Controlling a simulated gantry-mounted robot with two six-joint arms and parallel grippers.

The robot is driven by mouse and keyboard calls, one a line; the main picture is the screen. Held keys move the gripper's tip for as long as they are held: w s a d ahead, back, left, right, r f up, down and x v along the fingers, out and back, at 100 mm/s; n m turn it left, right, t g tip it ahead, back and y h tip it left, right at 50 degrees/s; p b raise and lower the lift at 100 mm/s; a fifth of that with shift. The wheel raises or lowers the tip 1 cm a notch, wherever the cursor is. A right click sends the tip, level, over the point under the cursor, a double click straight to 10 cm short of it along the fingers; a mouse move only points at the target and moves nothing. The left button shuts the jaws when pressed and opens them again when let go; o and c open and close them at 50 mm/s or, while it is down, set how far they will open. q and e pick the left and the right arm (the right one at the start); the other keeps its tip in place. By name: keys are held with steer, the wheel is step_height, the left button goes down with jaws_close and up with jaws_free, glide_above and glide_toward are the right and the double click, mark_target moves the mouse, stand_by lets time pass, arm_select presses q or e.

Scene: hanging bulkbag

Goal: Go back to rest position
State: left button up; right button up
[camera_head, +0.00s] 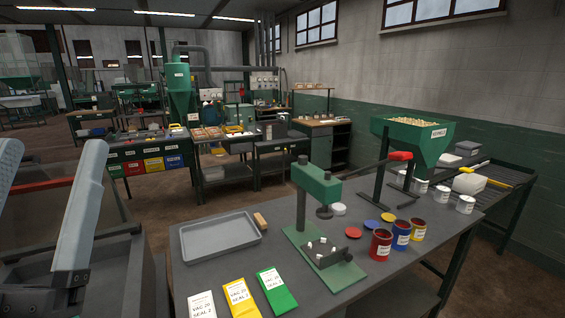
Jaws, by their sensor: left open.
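My left gripper (52,150) is at the left edge of the head view, close to the camera. Its two pale grey fingers point up and stand wide apart, so it is open. I see nothing held between them. The gripper is left of the grey workbench (200,280) and apart from the things on it. My right gripper is not in view. No hanging bag shows in this view.
The workbench holds a grey tray (220,238), a green press (318,185), several paint cans (381,246), and white, yellow and green packets (277,290). A green hopper (412,140) stands behind. Brown floor (150,205) is open beyond my gripper.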

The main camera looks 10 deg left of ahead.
arm_select(q)
steer(key=d+r+m+t+h+p, duration=0.1)
steer(key=d+r+m+h+p, duration=0.25)
steer(key=h, duration=0.55)
step_height(320, 180, up, 36)
steer(key=d+p, duration=0.1)
steer(key=p, duration=3.3)
step_height(320, 180, down, 34)
steer(key=b, duration=3.3)
steer(key=shift+d+r+n, duration=0.15)
steer(key=shift+r+n, duration=0.1)
steer(key=shift+n, duration=0.2)
